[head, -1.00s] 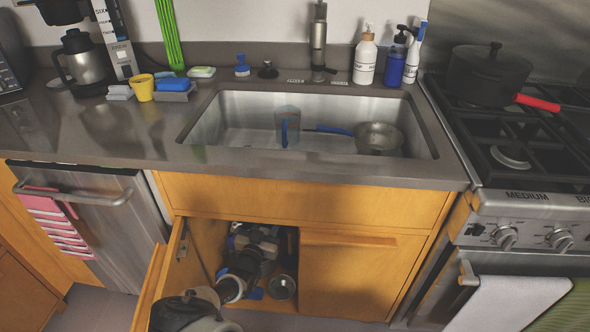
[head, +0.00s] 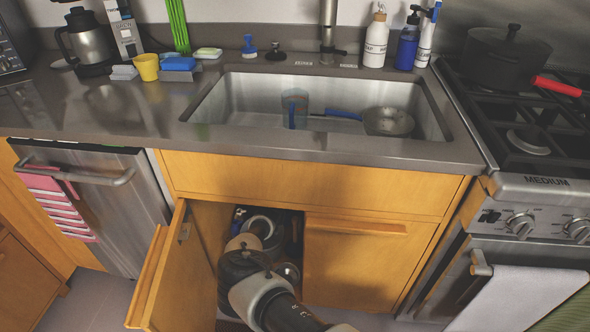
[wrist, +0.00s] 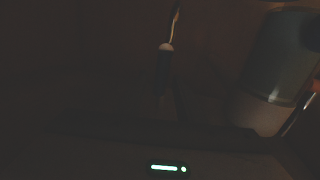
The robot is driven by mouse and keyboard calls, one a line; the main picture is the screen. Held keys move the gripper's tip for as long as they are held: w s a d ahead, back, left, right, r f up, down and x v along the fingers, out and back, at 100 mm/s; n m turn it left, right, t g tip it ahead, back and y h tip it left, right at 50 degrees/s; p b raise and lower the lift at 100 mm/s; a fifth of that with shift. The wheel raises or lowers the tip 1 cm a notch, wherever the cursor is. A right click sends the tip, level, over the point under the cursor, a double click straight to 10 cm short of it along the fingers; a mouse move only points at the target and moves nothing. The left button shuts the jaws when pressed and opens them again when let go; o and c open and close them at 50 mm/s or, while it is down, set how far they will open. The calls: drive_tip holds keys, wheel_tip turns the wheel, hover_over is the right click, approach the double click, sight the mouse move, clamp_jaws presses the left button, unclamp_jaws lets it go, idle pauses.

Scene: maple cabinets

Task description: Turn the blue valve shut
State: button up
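My arm reaches into the open cabinet (head: 205,245) under the sink. In the head view it covers most of the opening, and my gripper's fingers are hidden inside. The wrist view is very dark. A thin upright thing with a pale round part (wrist: 166,47) stands near the middle, too dark to name.
The left cabinet door (head: 160,270) stands open beside my arm, and the right door (head: 355,262) is shut. In the wrist view a large pale cylinder (wrist: 275,60) stands at the right. The sink (head: 250,100) above holds a pan (head: 388,122) and a cup (head: 294,105).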

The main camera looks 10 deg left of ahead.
drive_tip(key=shift+w+d, duration=0.2)
drive_tip(key=shift+w, duration=0.5)
clamp_jaws()
